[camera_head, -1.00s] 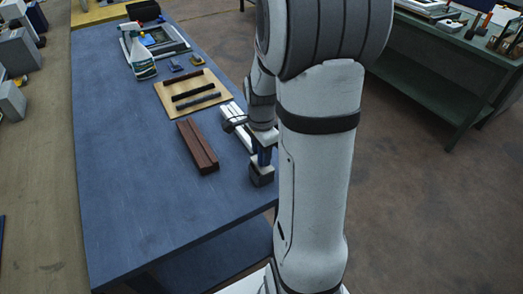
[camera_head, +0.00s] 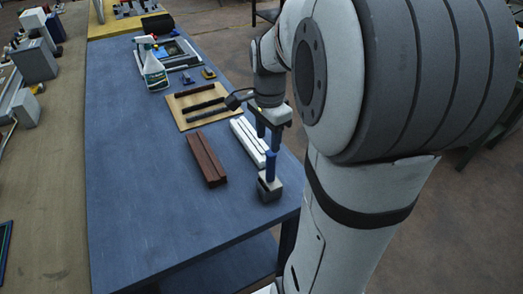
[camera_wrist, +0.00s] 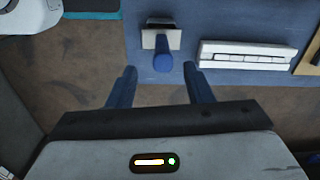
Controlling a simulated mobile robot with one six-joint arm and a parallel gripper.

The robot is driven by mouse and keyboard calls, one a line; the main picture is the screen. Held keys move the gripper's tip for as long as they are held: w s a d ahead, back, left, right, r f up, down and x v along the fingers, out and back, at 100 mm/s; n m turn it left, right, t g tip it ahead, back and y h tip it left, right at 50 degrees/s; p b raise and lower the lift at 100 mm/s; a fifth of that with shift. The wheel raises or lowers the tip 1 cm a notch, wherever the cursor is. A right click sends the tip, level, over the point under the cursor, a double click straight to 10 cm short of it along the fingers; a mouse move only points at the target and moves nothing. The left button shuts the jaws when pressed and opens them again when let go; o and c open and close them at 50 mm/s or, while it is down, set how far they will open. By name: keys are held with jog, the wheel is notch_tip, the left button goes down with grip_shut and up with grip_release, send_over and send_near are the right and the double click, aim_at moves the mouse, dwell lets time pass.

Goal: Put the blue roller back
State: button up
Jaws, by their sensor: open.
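The blue roller (camera_head: 270,165) stands upright in or on a small grey block (camera_head: 269,190) near the blue table's front right corner. My gripper (camera_head: 267,142) is above the roller, its fingers pointing down. In the wrist view the roller (camera_wrist: 162,54) shows end-on beside its pale block (camera_wrist: 160,27). My gripper (camera_wrist: 158,78) is open there, with nothing between its two blue fingers, and the roller appears just beyond the fingertips. How the roller's lower end sits in the block is hidden.
A white ribbed bar (camera_head: 248,141) and a brown bar (camera_head: 207,160) lie behind and left of the block. A wooden board (camera_head: 187,122) with dark strips and a spray bottle (camera_head: 155,72) are farther back. The table's (camera_head: 140,200) left front is clear.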

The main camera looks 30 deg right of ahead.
jog(key=s+a+n+t, duration=0.2)
jog(key=s+a+n, duration=0.9)
jog(key=n, duration=0.5)
jog(key=shift+s+r+t, duration=0.15)
jog(key=shift+s+t, duration=0.25)
jog(key=shift+s, duration=0.05)
